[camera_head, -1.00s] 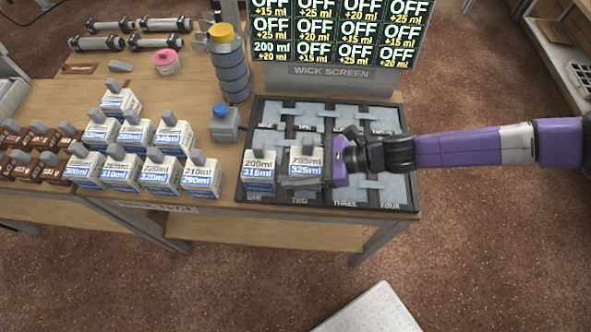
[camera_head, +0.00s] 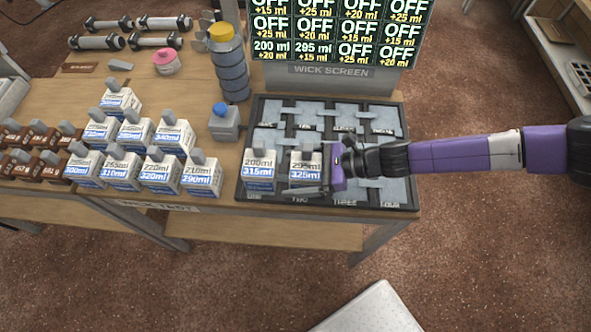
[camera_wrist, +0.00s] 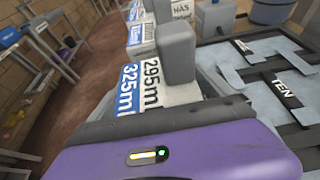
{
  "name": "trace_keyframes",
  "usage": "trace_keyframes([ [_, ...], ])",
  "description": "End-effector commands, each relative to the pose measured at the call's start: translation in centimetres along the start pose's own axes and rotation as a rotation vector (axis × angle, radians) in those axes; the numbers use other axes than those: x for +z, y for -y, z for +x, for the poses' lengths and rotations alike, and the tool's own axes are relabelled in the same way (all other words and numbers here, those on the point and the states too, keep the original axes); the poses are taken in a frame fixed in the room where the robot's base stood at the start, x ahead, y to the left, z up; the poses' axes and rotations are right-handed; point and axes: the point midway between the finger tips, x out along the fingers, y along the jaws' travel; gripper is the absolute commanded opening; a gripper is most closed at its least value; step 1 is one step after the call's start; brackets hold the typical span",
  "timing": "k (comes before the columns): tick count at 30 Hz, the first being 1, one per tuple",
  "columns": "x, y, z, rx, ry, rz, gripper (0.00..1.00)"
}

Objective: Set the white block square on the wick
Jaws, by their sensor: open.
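The white block marked 295ml and 325ml (camera_head: 305,171) stands upright on the cell labelled TWO in the front row of the wick tray (camera_head: 412,205). Its white and blue label and grey top knob also show close up in the wrist view (camera_wrist: 178,96). My gripper (camera_head: 312,180) is low at the block's right side, with its jaws open. One finger lies along the block's front near its base; the other is mostly hidden. I cannot tell whether the fingers touch it. The wick screen (camera_head: 335,35) reads 295 ml in the second cell of its bottom row.
Another white block, 200ml/315ml (camera_head: 260,171), stands close on the left in cell ONE. A blue-capped container (camera_head: 224,125) and a yellow-capped bottle (camera_head: 231,68) stand left of the tray. Several white blocks and brown blocks fill the table's left side. The tray's other cells look empty.

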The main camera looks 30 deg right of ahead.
Motion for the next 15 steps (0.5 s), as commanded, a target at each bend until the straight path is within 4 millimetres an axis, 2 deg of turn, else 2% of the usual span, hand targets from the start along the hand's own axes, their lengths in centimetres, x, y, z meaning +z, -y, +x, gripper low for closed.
trace_keyframes([
  [5, 0.1, 0.1, -0.8, -0.002, 0.000, -0.001, 0.93],
  [8, 0.0, 0.1, -2.3, -0.004, -0.001, -0.002, 0.93],
  [15, -0.1, 0.1, -7.4, -0.005, -0.001, -0.002, 0.93],
])
